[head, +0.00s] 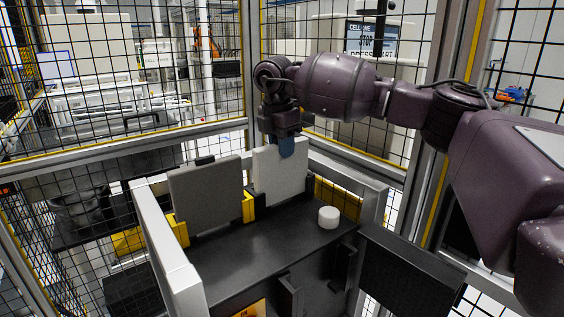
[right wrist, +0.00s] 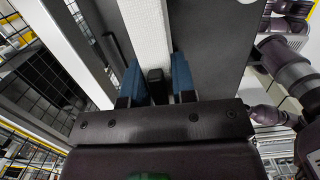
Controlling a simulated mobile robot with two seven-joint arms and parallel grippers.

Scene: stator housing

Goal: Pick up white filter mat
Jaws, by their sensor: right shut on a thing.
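The white filter mat (head: 280,178) stands upright in the rack at the back of the black station in the head view. My right gripper (head: 287,146) is above it with its blue fingers down over its top edge, shut on it. In the right wrist view the mat (right wrist: 147,28) shows edge-on between the two blue fingers (right wrist: 157,82). The mat's lower end is partly hidden behind the dark rack parts in the head view. My left gripper is not in view.
A grey mat (head: 207,195) stands upright left of the white one, between yellow holders (head: 248,207). A white round cap (head: 328,217) sits on the black surface (head: 255,250) to the right. Light side walls (head: 165,240) and a wire-mesh fence enclose the station.

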